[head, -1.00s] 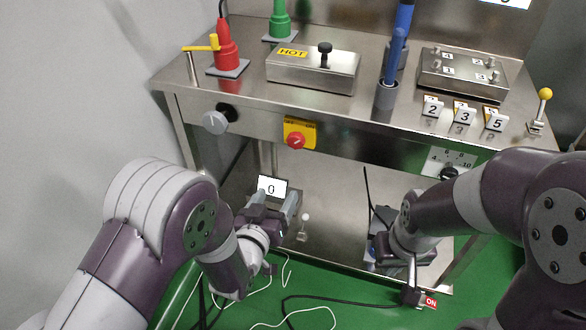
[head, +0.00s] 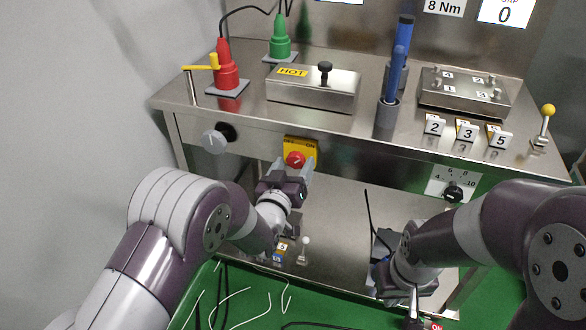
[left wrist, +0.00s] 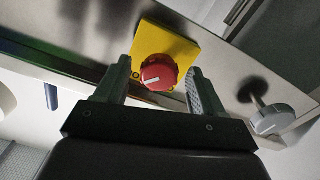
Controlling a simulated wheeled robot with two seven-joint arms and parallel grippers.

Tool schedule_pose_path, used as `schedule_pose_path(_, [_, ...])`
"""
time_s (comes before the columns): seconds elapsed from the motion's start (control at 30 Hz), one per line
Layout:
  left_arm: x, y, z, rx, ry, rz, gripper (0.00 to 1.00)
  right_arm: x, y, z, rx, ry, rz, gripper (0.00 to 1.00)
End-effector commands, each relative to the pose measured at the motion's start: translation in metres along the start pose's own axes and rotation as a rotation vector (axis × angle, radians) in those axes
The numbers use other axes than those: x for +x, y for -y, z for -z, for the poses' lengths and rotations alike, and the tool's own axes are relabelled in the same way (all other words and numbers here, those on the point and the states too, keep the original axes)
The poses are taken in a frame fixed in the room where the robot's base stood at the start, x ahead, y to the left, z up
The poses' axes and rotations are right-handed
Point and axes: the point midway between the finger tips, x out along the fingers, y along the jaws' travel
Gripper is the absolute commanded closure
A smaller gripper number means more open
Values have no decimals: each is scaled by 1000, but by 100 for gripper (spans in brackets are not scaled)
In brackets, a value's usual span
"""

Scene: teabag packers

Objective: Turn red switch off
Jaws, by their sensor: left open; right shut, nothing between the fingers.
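The red switch (head: 295,159) is a round red knob with a white line, on a yellow plate (head: 299,146) marked OFF and ON on the bench's front panel. My left gripper (head: 294,172) is open just below and in front of it. In the left wrist view the red switch (left wrist: 159,73) appears between the two open fingers (left wrist: 158,80); contact cannot be told. My right gripper (head: 385,285) is low at the right, near the lower shelf, shut and mostly hidden by my arm.
A grey knob (head: 214,140) sticks out of the panel left of the switch; it also shows in the left wrist view (left wrist: 272,120). A dial (head: 454,191) is at the right. The steel bench top (head: 240,107) holds a HOT box (head: 314,88).

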Motion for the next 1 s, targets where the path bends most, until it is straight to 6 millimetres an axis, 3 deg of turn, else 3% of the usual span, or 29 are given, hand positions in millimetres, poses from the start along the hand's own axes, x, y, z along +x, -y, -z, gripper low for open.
schedule_pose_path(0.07, [0, 0, 0, 0, 0, 0, 31, 0, 0, 0, 0, 0, 0, 100])
schedule_pose_path(0.23, [0, 0, 0, 0, 0, 0, 87, 0, 0, 0, 0, 0, 0, 100])
schedule_pose_path(0.67, [-1, 0, -1, -74, 1, 0, 87, 1, 0, 0, 0, 0, 0, 100])
schedule_pose_path(1.0, [-1, -1, -1, -346, 1, 0, 87, 4, 0, 0, 0, 0, 0, 100])
